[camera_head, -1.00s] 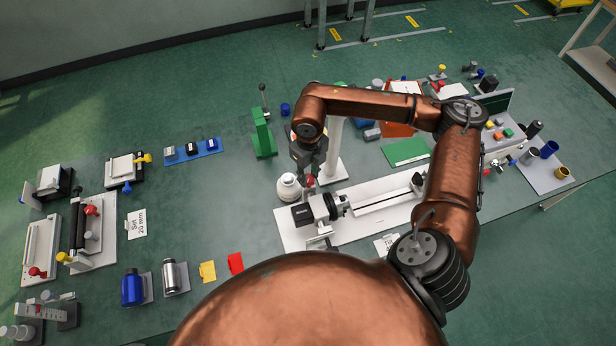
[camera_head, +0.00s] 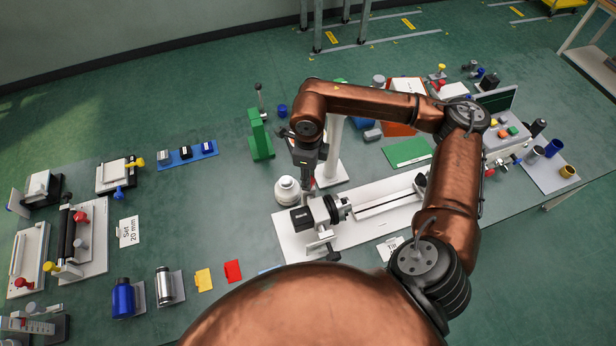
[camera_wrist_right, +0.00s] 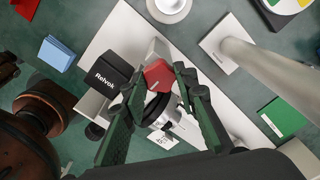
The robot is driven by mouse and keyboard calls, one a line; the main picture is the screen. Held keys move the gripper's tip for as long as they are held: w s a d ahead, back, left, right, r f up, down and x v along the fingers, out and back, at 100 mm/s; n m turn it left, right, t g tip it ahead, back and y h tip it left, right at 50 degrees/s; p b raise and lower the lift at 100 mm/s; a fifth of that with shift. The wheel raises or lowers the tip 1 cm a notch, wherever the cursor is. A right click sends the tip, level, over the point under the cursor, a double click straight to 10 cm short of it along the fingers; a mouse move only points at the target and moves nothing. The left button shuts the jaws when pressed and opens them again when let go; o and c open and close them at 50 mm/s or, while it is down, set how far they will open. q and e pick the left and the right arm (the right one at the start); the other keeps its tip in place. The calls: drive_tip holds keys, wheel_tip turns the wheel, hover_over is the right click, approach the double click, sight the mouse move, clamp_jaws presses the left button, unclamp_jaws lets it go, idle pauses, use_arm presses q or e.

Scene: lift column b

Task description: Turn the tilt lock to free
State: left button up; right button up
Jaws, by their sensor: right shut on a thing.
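The tilt lock is a red knob (camera_wrist_right: 159,76) on the tilting device, whose black end block (camera_wrist_right: 111,74) has white lettering. My right gripper (camera_wrist_right: 160,82) reaches down from above, with one green-black finger on each side of the red knob, and is shut on it. In the head view the right gripper (camera_head: 309,179) stands over the device, and its fingers mostly cover the knob. The device's black block (camera_head: 302,217) and white base plate (camera_head: 370,220) show there. A label near the device in the wrist view is only partly legible. My left gripper is not in view.
A white round pot (camera_head: 287,191) stands close to the left of the right gripper, and a white post (camera_head: 333,150) close to its right. A green stand (camera_head: 260,136) is farther back. Red (camera_head: 233,271) and yellow (camera_head: 204,280) blocks lie left of the base plate.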

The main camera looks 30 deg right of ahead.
idle(0.3)
drive_tip(key=o, duration=1.1)
drive_tip(key=shift+o, duration=0.2)
wheel_tip(320, 180, up, 12)
drive_tip(key=shift+f, duration=0.1)
